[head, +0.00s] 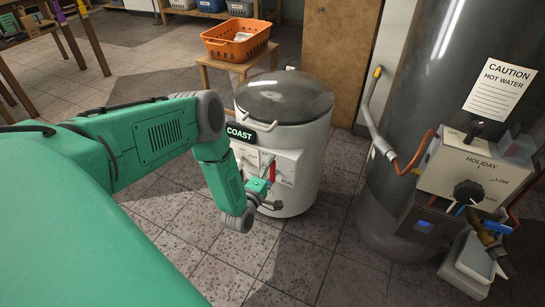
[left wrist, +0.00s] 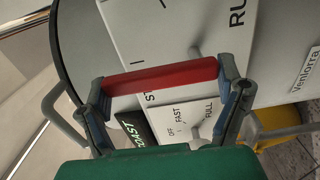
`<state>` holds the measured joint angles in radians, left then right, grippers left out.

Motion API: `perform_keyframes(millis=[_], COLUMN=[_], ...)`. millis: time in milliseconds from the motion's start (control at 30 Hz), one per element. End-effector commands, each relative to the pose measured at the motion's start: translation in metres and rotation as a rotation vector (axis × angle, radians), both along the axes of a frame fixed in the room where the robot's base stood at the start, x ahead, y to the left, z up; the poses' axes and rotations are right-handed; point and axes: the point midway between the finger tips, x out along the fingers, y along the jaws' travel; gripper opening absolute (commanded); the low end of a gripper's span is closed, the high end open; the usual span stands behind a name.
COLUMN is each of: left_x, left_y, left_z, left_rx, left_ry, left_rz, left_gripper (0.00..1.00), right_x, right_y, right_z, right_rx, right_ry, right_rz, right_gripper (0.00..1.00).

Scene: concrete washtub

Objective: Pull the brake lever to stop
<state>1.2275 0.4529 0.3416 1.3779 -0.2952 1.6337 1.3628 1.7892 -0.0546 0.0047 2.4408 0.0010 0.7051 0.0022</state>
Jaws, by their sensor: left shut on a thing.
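The brake lever shows as a red grip (head: 272,171) on the front panel of a white round tub machine (head: 305,195), partly hidden by my left gripper (head: 268,190). In the left wrist view the red grip (left wrist: 160,77) runs crosswise between the two fingers of the gripper, which is shut on it, one finger at each end. A black sign reading COAST (head: 241,134) sits at the upper left of the panel. The panel's RUN marking also shows. My right gripper is not in view.
A grey water heater (head: 425,100) with a control box (head: 475,168) and pipes stands to the right. An orange basket (head: 238,40) sits on a small wooden table behind the tub. Tiled floor (head: 290,265) in front is clear.

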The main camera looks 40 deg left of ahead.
Motion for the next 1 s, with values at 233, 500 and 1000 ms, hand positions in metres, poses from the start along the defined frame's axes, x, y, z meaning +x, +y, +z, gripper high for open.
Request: perform_keyframes(millis=[233, 500, 1000], left_x=[0.004, 0.004, -0.013], left_y=[0.003, 0.003, -0.002], left_z=[0.003, 0.003, 0.000], left_rx=[-0.019, -0.020, -0.018], left_ry=[-0.013, -0.012, -0.004], left_rz=[0.005, 0.005, 0.002], left_gripper=[0.35, 0.35, 1.00], right_x=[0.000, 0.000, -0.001], right_y=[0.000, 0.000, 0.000], right_z=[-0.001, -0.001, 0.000], right_rx=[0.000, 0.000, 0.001], right_ry=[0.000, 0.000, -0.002], right_rz=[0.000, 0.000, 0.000], right_gripper=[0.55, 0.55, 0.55])
